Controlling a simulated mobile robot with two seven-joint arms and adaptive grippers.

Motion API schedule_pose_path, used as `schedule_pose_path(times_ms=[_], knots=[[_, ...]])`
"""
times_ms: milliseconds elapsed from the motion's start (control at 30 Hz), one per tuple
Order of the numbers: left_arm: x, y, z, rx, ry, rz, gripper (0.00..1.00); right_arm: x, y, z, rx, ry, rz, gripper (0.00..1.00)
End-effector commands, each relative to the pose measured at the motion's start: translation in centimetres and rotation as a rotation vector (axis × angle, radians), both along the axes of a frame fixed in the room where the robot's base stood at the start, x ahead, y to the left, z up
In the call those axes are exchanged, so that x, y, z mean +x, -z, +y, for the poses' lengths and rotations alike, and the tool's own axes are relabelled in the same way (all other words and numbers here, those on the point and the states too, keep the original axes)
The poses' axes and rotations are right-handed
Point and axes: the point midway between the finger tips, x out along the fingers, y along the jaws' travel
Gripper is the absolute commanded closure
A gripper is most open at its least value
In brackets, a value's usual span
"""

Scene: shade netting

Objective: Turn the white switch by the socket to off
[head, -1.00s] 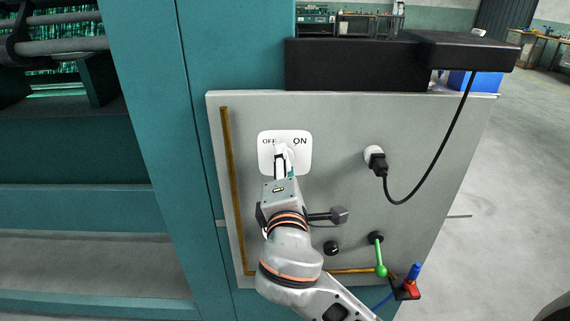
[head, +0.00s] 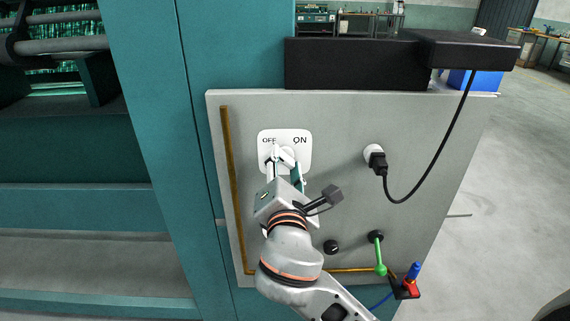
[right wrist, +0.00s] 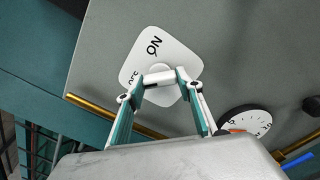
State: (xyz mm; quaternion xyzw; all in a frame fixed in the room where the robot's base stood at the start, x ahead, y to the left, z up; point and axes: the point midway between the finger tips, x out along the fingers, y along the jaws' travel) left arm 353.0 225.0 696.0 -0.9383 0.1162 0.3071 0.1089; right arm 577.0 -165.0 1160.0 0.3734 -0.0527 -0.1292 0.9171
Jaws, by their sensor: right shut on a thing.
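The white switch plate (head: 298,138) is on the grey panel, with OFF at its left and ON at its right. My right gripper (head: 284,166) reaches up to it from below and is shut on the white switch knob (right wrist: 158,77). In the right wrist view the two fingers of my gripper (right wrist: 160,86) sit on either side of the knob, in front of the plate (right wrist: 179,52). The fingers partly hide the knob, so its exact pointing is hard to read. The socket (head: 372,152) with a black plug (head: 378,164) is to the right. My left gripper is not in view.
A black cable hangs from the plug up to a black box (head: 464,50). Below are a black knob (head: 331,247), a green-handled lever (head: 379,256) and a red and blue part (head: 411,283). A round dial (right wrist: 247,121) shows in the right wrist view. A brass strip (head: 231,180) runs down the panel's left.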

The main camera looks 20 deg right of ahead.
Motion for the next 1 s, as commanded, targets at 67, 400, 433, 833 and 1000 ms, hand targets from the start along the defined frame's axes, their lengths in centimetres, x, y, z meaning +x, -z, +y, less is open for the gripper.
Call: schedule_pose_path(times_ms=[67, 400, 433, 833, 1000], knots=[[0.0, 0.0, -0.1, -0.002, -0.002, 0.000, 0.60, 0.0, 0.1, 0.0, -0.006, 0.000, 0.005, 0.85], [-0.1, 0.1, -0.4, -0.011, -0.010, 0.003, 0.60, 0.0, 0.1, 0.0, -0.006, 0.001, 0.004, 0.47], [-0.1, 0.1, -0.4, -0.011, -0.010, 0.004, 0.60, 0.0, 0.1, 0.0, -0.006, 0.001, 0.004, 0.47], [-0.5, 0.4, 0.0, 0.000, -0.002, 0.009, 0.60, -0.5, 0.1, 0.2, -0.002, -0.001, 0.003, 0.47], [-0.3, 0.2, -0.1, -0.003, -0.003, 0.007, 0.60, -2.8, 0.2, 0.9, 0.000, -0.003, 0.004, 0.47]])
